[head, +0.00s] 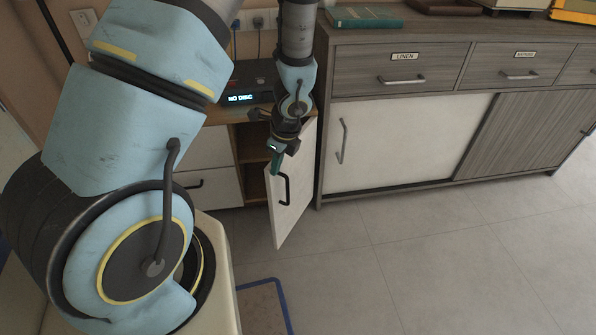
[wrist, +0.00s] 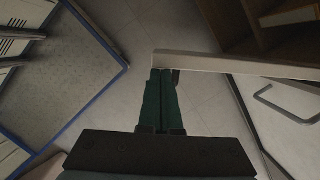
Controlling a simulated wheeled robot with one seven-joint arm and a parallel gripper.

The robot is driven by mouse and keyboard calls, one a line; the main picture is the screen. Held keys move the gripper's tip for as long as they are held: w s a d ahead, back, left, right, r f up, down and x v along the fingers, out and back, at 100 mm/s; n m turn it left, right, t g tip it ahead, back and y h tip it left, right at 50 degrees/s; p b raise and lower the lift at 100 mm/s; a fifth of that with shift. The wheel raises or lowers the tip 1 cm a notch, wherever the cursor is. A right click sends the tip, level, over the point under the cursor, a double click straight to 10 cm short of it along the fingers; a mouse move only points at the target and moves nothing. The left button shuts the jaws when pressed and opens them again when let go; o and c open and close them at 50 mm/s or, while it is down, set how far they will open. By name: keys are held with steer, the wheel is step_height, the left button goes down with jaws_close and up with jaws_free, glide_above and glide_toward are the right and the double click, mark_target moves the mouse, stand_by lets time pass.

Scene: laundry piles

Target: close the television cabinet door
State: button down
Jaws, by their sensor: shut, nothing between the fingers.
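The television cabinet (head: 251,143) stands under the disc player with its white door (head: 296,212) swung partly open, black handle (head: 284,188) on its outer face. Brown shelves show in the opening. My gripper (head: 275,168) is shut and empty at the door's upper free corner. In the wrist view the green fingers (wrist: 161,72) are together, with their tips beside the free end of the door's top edge (wrist: 235,64). I cannot tell whether the fingers touch the door.
A grey wood sideboard (head: 393,107) with labelled drawers and sliding doors stands close on the right. A disc player (head: 249,92) sits on the cabinet top. Tiled floor (head: 420,260) in front of the sideboard is clear.

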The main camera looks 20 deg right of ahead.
steer(key=w+a+m+h+p, duration=0.1)
steer(key=w+a+m+p, duration=0.3)
steer(key=w, duration=0.5)
steer(key=w+a+m+h+p, duration=0.1)
steer(key=w+a+m+p, duration=0.4)
steer(key=w, duration=0.5)
steer(key=shift+w+a+t+p, duration=0.3)
steer(key=shift+a+t+p, duration=0.1)
